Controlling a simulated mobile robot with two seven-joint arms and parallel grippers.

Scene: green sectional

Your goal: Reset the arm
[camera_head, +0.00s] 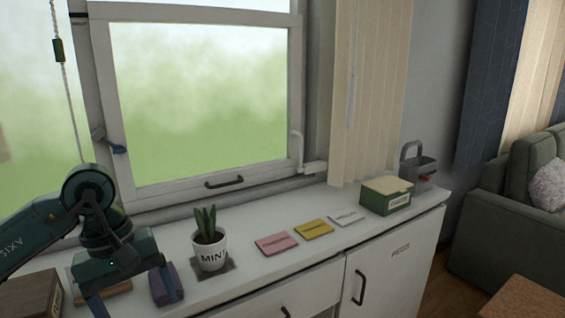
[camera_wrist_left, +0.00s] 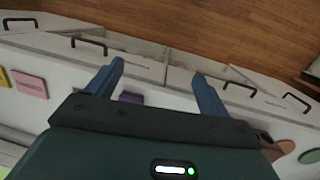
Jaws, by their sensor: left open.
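My left arm comes in from the left in the head view, bent down over the left part of the white windowsill counter (camera_head: 300,262). Its left gripper (camera_head: 135,292) points down with its two blue fingers spread apart. In the left wrist view the left gripper (camera_wrist_left: 158,72) is open, with nothing held between the fingertips; the cabinet fronts show beyond the gap. A purple block (camera_head: 158,286) lies close by the right finger in the head view, partly hidden; I cannot tell whether they touch. My right gripper is not in view.
A potted plant marked MINT (camera_head: 209,246) stands right of the gripper. Pink (camera_head: 276,243), yellow (camera_head: 314,229) and white (camera_head: 347,217) cards lie beyond it, then a green box (camera_head: 386,196) and a grey basket (camera_head: 419,172). A wooden box (camera_head: 32,297) is at lower left.

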